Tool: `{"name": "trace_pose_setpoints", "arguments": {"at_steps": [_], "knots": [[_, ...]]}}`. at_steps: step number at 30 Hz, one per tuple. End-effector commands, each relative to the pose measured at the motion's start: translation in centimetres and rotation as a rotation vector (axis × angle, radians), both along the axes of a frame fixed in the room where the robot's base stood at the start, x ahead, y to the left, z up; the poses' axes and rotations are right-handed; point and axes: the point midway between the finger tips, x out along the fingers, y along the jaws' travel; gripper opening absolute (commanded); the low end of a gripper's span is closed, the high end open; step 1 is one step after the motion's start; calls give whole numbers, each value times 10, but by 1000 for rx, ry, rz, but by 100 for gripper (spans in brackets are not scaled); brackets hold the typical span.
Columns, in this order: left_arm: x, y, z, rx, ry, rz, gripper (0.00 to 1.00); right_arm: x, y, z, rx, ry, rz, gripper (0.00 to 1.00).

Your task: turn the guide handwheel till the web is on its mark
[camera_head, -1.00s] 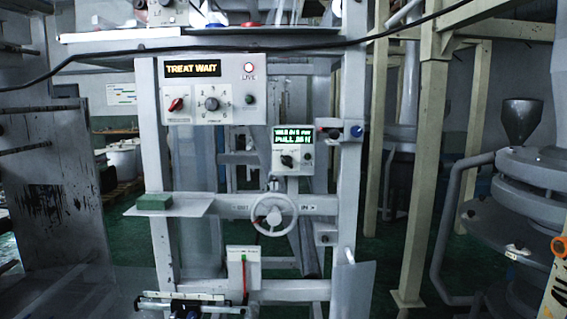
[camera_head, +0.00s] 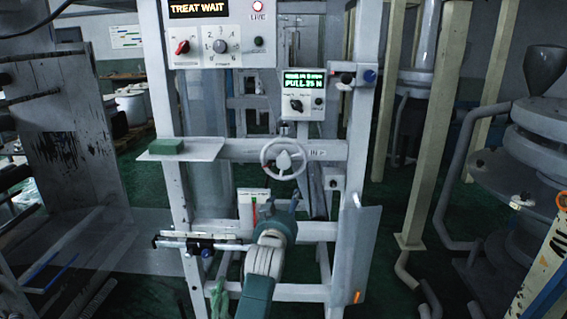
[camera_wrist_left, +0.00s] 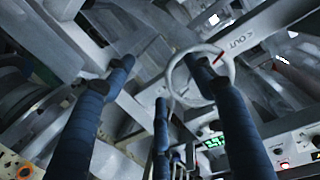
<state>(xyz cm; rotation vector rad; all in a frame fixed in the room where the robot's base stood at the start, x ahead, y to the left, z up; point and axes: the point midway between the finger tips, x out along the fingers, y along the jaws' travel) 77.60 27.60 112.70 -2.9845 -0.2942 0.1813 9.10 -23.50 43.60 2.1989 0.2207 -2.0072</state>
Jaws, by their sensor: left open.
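The guide handwheel (camera_head: 266,163) is a light grey ring with a hub, on the crossbar of the grey frame in the head view. A small red spot shows at its left. In the left wrist view the handwheel (camera_wrist_left: 233,72) is beyond my fingers, partly covered by the right one. My left gripper (camera_head: 288,206) is just below the handwheel in the head view. In the left wrist view the left gripper (camera_wrist_left: 163,75) has its blue fingers spread, with nothing held. A white gauge plate (camera_head: 244,205) with a red strip stands lower left of the wheel. My right gripper is not seen.
A panel (camera_head: 219,55) reads TREAT WAIT, with a lit red lamp. A smaller box (camera_head: 302,104) has a green display reading PULL. A shelf (camera_head: 205,150) with a green block (camera_head: 167,146) sits left of the wheel. A cream post (camera_head: 430,130) stands at right.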

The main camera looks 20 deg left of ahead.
Motion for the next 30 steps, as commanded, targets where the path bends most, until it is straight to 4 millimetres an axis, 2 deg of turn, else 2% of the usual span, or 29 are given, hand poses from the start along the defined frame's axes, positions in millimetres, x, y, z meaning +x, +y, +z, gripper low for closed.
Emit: {"name": "trace_pose_setpoints", "arguments": {"at_steps": [1,3,6,11,24,30], "knots": [[0,7,32,-3,-42,17,55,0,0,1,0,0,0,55],[-3,14,59,-3,-80,36,55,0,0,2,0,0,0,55],[-4,20,78,-5,-105,48,55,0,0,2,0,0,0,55],[6,24,83,-4,-109,51,55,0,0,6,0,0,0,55],[72,40,82,-4,-108,50,55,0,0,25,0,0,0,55],[91,45,81,-5,-108,50,55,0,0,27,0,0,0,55]]}}
